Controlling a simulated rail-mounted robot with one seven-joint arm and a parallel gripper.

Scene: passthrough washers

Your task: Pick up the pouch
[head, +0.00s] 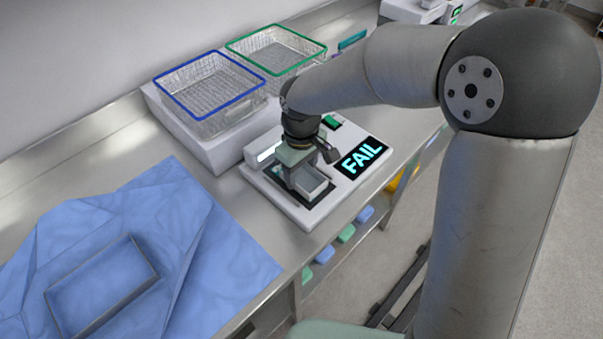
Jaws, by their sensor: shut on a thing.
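My gripper (308,184) is at the white tester (290,208), reaching down over its front part, beside the lit screen reading FAIL (362,155). Its jaws are shut on a small pale thing (313,183), which I take to be the pouch. The gripper and wrist cover much of it, so its full outline is hidden. I cannot tell whether it still touches the tester.
A blue-rimmed wire basket (209,116) and a green-rimmed one (313,48) stand on a raised white block behind. A blue drape (205,250) with a rectangular tray outline (152,270) covers the left counter. Coloured bins (325,254) sit below the counter edge.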

